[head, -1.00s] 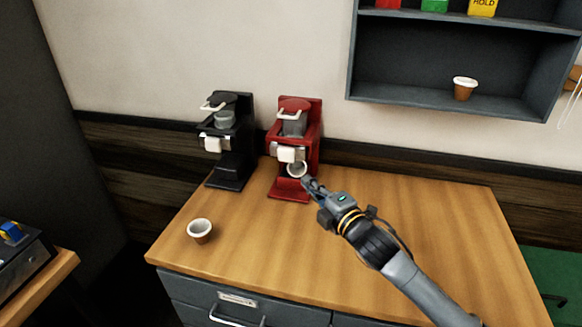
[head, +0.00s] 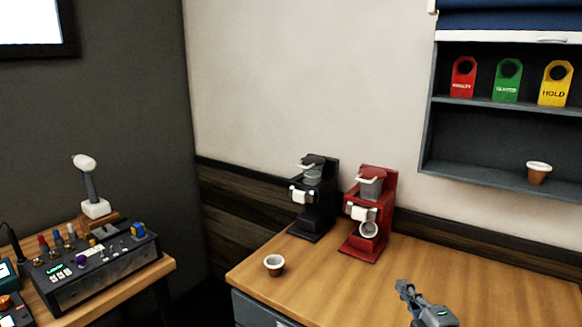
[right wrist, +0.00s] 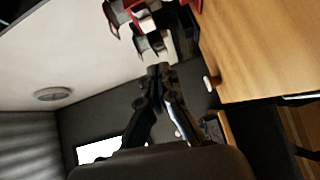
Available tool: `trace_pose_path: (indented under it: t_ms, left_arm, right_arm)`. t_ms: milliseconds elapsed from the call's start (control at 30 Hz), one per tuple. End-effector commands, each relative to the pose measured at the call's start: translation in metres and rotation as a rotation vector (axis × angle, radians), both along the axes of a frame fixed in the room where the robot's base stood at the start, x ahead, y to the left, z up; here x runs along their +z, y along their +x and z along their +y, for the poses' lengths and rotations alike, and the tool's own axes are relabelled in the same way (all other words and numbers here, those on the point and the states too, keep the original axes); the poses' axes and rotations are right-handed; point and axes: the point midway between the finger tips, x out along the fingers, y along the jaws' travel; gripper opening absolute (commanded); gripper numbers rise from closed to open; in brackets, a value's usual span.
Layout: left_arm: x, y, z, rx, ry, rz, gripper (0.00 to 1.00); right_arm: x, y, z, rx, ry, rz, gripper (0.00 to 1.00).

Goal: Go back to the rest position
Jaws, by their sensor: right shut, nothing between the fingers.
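My right gripper (head: 404,288) is low in the head view, over the wooden counter, in front of and to the right of the red brewer (head: 366,218). Its fingers are shut with nothing in them. In the right wrist view the right gripper (right wrist: 158,72) points up the picture, with the brewers at the top, apart from the fingers. The black brewer (head: 314,200) stands left of the red one. A round cup-like part (head: 369,229) sits at the front of the red brewer. My left gripper is not in view.
The wooden counter (head: 310,278) carries a small cup (head: 274,265) at its left. A wall shelf (head: 470,176) at the right holds red, green and yellow tags and another cup (head: 538,172). A side table at the left holds a control box (head: 95,270) and a lamp-like device (head: 90,188).

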Motion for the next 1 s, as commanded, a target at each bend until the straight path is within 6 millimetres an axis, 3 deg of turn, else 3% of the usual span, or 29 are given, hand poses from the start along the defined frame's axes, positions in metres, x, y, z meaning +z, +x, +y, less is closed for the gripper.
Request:
trace_pose_path:
  t_ms: [200,467,700,1000]
  left_arm:
    - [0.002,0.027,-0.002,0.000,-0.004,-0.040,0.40]
    - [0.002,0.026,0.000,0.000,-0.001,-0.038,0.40]
    - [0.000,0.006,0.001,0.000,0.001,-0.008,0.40]
    - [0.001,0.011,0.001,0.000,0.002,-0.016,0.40]
  right_arm:
    - [-0.041,-0.026,0.008,-0.061,0.153,0.158,0.00]
    - [-0.105,-0.085,0.019,-0.210,0.413,0.433,0.00]
    - [-0.168,-0.182,0.031,-0.474,0.718,0.762,0.00]
    - [-0.201,-0.286,0.040,-0.800,0.956,1.030,0.00]
